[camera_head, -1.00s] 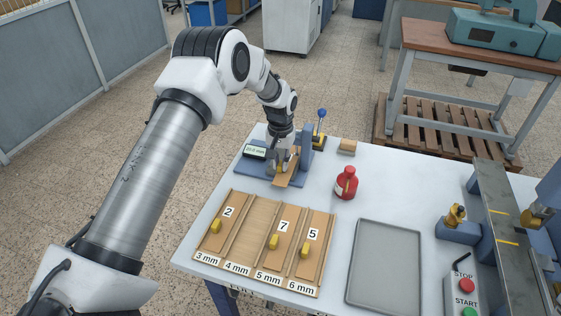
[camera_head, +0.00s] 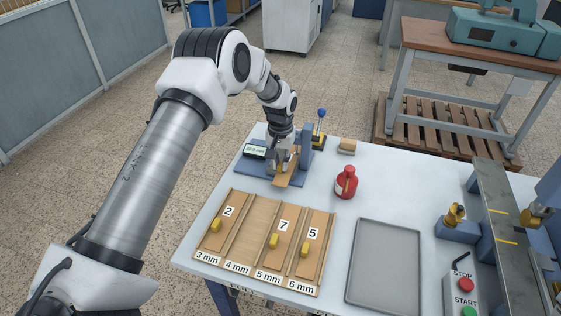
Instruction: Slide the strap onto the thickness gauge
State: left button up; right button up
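The thickness gauge (camera_head: 306,140) stands at the back left of the white table on a blue base, with a small display (camera_head: 255,151) beside it. A tan strap (camera_head: 285,180) lies at the gauge, its near end sticking out over the front of the base. My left gripper (camera_head: 283,165) points down over the strap at the gauge. Its fingertips are small and partly merge with the strap and gauge, so I cannot tell whether they are closed on it. How far the strap sits in the gauge is hidden. My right gripper is not in view.
A wooden rack (camera_head: 250,238) marked 3 to 6 mm holds straps with yellow grips numbered 2, 7 and 5; its 4 mm slot is empty. A red bottle (camera_head: 346,184), grey tray (camera_head: 385,268), small wooden block (camera_head: 347,147) and stop/start box (camera_head: 462,294) stand to the right.

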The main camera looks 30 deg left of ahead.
pick_arm(q)
jog(key=o, duration=0.5)
jog(key=shift+r, duration=0.1)
notch_tip(320, 180, up, 12)
dwell(0.5)
